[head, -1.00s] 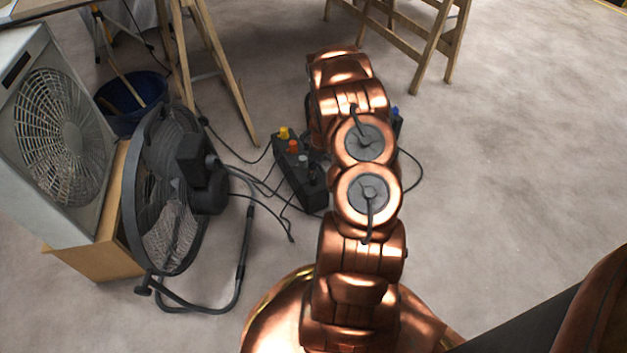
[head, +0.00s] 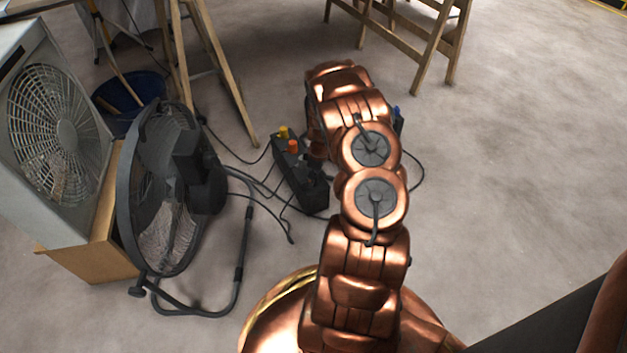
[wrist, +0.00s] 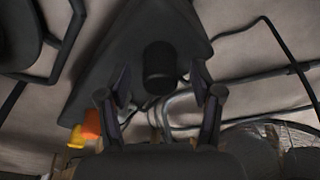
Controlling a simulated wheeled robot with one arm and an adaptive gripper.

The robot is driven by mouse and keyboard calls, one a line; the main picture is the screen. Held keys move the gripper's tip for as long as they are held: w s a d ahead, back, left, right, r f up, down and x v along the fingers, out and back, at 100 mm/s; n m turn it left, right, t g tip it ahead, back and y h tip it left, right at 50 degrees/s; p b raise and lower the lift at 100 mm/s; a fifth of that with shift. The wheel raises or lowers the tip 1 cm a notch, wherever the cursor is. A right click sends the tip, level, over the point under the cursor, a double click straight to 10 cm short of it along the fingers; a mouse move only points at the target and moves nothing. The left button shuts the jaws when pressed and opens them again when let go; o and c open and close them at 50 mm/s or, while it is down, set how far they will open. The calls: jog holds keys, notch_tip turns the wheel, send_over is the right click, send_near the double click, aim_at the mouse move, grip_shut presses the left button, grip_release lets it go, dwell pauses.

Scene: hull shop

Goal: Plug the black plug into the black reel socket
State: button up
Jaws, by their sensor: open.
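A black power strip (head: 292,176) lies on the floor with a yellow plug (head: 283,132) and an orange plug (head: 293,146) in it. In the wrist view, a black round plug (wrist: 159,66) stands on the wide black body of the strip (wrist: 135,30). My gripper (wrist: 160,98) is open, with a finger on each side just below the plug in the picture, not closed on it. The orange plug (wrist: 92,123) and yellow plug (wrist: 76,137) show at the lower left. In the head view, my arm mostly hides my gripper. I cannot make out the reel socket; it may be behind my arm.
A black floor fan (head: 165,190) with a tube stand and a white box fan (head: 58,130) stand at left. A blue bucket (head: 130,105) and wooden trestles (head: 215,70) are behind. Loose cables cross the floor. A blue part (head: 397,114) shows right of my arm. Floor at right is clear.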

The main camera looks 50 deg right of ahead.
jog(key=c, duration=1.1)
jog(key=shift+c, duration=0.2)
jog(key=shift+r+p, duration=0.35)
jog(key=shift+r, duration=0.25)
notch_tip(320, 180, up, 3)
jog(key=shift+f+p, duration=0.1)
jog(key=shift+p, duration=0.75)
jog(key=s+a+p, duration=0.1)
jog(key=s+a, duration=0.3)
jog(key=s, duration=0.2)
jog(key=s+a+r+p, duration=0.1)
jog(key=s+a+p, duration=0.1)
jog(key=s+a, duration=0.3)
jog(key=shift+s+p, duration=0.3)
jog(key=shift+s, duration=0.85)
jog(key=shift+d, duration=0.1)
